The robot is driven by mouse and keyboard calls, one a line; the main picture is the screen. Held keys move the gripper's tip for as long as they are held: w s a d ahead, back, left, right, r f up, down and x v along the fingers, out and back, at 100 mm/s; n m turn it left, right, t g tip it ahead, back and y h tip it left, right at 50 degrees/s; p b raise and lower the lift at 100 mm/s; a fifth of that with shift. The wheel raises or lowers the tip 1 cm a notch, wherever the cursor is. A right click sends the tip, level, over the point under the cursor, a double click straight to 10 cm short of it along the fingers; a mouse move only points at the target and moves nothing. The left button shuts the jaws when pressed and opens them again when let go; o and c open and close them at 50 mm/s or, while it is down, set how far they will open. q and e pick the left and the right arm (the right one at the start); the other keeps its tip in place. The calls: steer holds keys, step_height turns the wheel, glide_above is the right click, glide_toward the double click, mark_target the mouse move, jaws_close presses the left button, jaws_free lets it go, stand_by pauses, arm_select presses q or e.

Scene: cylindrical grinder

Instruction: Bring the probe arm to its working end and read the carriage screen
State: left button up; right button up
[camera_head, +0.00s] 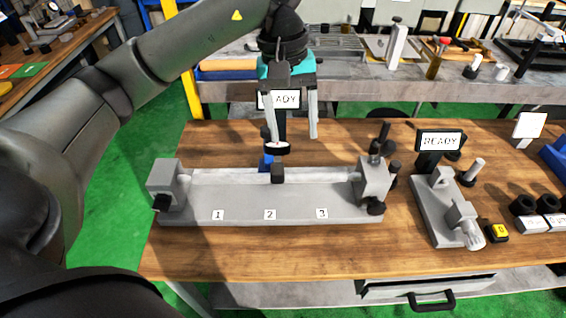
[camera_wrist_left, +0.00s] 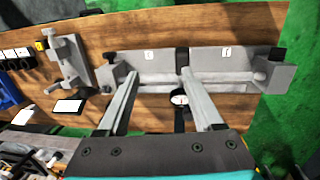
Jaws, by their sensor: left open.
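The long grey fixture (camera_head: 195,201) lies on the wooden bench, with end blocks and white labels 1, 2 and 3. Near its middle stands the carriage, with a blue part (camera_head: 266,162), a black block (camera_head: 278,172) and a round white-faced dial (camera_head: 278,147). The carriage screen (camera_head: 265,101) behind my gripper shows READY, partly covered by a finger. My left gripper (camera_head: 292,139) is open, pointing down around the carriage's upper part. In the left wrist view the dial (camera_wrist_left: 180,98) shows beside one finger of the open gripper (camera_wrist_left: 160,73); contact is unclear. I cannot pick out the probe arm surely.
A smaller grey device (camera_head: 432,208) with its own READY screen (camera_head: 440,141) stands to the right. Black round parts (camera_head: 522,205) and a yellow-marked block (camera_head: 497,231) sit beyond it. A grey back bench (camera_head: 370,90) carries tools. The bench front left is clear.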

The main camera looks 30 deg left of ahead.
mark_target(277, 168)
arm_select(q)
steer(key=shift+y, duration=0.8)
steer(key=a+f, duration=0.1)
steer(key=f, duration=0.3)
steer(key=a+f+p, duration=0.1)
steer(key=f, duration=0.4)
steer(key=a+f, duration=0.1)
steer(key=f, duration=0.4)
steer(key=shift+w+a+f+p, duration=0.1)
steer(key=shift+a+p, duration=0.15)
steer(key=shift+p, duration=0.1)
jaws_close()
